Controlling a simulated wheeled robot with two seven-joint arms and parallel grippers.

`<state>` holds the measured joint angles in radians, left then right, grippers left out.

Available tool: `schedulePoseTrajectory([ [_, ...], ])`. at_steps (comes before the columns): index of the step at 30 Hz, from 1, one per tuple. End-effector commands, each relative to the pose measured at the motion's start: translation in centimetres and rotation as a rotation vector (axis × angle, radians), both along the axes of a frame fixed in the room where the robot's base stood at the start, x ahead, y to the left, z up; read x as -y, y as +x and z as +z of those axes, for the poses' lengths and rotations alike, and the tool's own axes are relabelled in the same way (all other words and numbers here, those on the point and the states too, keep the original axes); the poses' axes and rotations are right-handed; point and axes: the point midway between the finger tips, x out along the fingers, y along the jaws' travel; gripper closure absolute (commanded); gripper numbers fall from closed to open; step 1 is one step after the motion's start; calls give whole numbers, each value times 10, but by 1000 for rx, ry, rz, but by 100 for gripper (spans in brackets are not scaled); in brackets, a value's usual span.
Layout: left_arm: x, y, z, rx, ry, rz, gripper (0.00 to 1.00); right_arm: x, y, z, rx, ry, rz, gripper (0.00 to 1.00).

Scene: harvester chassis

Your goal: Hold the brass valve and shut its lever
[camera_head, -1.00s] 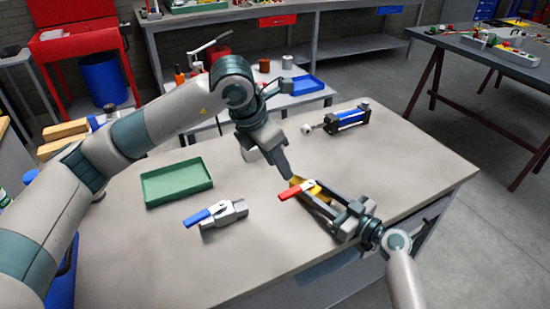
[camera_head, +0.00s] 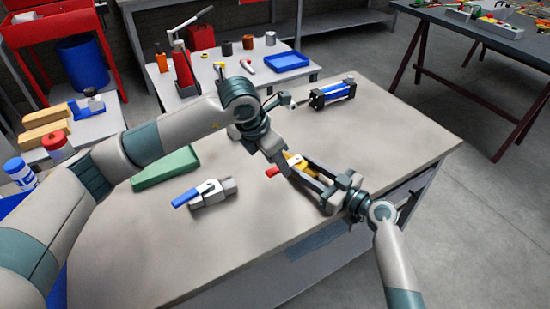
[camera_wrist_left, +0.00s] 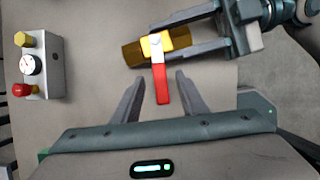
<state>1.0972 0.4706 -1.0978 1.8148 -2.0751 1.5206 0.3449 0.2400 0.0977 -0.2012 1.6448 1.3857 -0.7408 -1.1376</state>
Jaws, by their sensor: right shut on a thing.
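The brass valve (camera_head: 294,159) is partly hidden by my left gripper in the head view. It shows clearly in the left wrist view (camera_wrist_left: 134,54), lying sideways, with its red lever (camera_wrist_left: 161,86) standing crosswise to the body. My right gripper (camera_head: 303,172) comes from the right and is shut on the brass valve; its fingers (camera_wrist_left: 185,38) also show in the left wrist view. My left gripper (camera_wrist_left: 158,90) is open, with the lever's free end between its fingertips and a gap on both sides. In the head view, the red lever (camera_head: 272,171) pokes out left of my left gripper.
A grey valve with a blue lever (camera_head: 208,193) lies left on the table (camera_head: 230,250). The green tray (camera_head: 165,168) is partly behind my left arm. A blue cylinder (camera_head: 332,93) lies at the back. A grey gauge block (camera_wrist_left: 38,68) stands left in the wrist view.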

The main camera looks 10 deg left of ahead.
Motion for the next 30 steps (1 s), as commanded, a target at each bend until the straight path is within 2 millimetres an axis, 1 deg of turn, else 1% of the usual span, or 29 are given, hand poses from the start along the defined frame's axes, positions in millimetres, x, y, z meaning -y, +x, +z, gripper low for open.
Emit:
schedulePoseTrajectory([
  [4,0,0,0,0,0,0,61,0,0,0,1,1,-1,100],
  [5,0,0,0,0,0,0,63,0,0,0,1,1,-1,100],
  [6,0,0,0,0,0,0,73,0,0,0,1,1,-1,100],
  [8,0,0,0,0,0,0,87,0,0,0,1,1,-1,100],
  [9,0,0,0,0,0,0,97,0,0,0,1,1,-1,100],
  [10,0,0,0,0,0,0,100,0,0,0,1,1,-1,100],
  [17,1,-1,0,0,0,14,100,0,0,0,0,0,0,100],
  [30,11,-9,0,0,0,196,100,0,0,0,1,-1,0,100],
])
